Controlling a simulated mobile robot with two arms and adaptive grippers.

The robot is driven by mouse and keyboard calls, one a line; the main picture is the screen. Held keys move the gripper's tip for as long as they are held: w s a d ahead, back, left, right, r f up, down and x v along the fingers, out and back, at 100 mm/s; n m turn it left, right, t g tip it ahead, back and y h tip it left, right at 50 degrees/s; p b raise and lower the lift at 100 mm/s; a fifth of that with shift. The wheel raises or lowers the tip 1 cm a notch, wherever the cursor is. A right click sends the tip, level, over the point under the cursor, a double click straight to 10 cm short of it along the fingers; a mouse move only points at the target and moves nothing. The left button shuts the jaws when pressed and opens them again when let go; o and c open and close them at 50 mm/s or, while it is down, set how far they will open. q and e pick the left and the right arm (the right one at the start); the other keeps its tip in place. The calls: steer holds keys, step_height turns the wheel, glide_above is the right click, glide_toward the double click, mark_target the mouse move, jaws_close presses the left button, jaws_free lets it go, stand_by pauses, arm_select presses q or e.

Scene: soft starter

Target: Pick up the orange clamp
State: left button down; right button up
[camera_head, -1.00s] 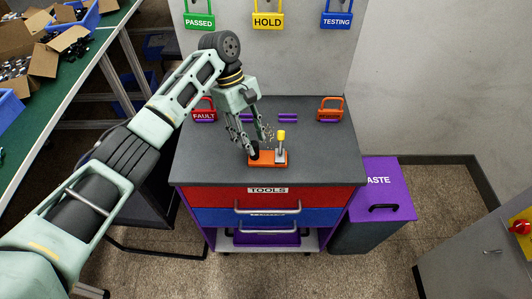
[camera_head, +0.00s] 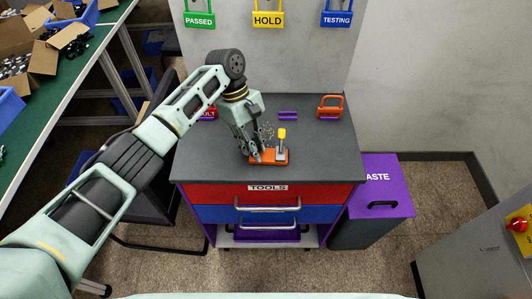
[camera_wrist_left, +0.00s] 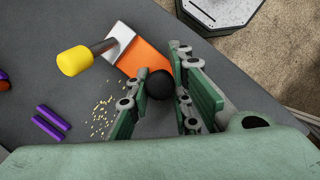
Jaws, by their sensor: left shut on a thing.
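The orange clamp (camera_head: 277,158) lies on the dark top of the tool cabinet (camera_head: 320,160), near its front edge. It has an orange base, a light metal bracket and an upright lever with a yellow tip. In the left wrist view its orange base (camera_wrist_left: 152,56) ends in a black round part between the fingers. My left gripper (camera_head: 258,155) reaches down from the left and is shut on the clamp's left end. The fingers hide that end in the head view. The clamp appears to rest on the top. My right gripper is not in view.
Small light crumbs (camera_wrist_left: 104,115) lie beside the clamp. Purple strips (camera_head: 288,115), an orange padlock-shaped holder (camera_head: 330,108) and a partly hidden red one (camera_head: 208,113) are farther back. A purple-lidded waste bin (camera_head: 375,185) stands right of the cabinet. The cabinet's right side top is clear.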

mark_target(258, 141)
arm_select(q)
steer(key=shift+r, duration=0.15)
stand_by(0.5)
steer(key=shift+r, duration=0.25)
steer(key=r, duration=0.2)
steer(key=d+r+b, duration=0.1)
steer(key=shift+s+r, duration=0.15)
steer(key=shift+r, duration=0.2)
steer(key=s+d+r+b, duration=0.1)
steer(key=s+d+r, duration=0.4)
steer(key=d, duration=0.4)
steer(key=shift+d+r, duration=0.2)
steer(key=shift+r, duration=0.6)
steer(key=shift+a, duration=0.1)
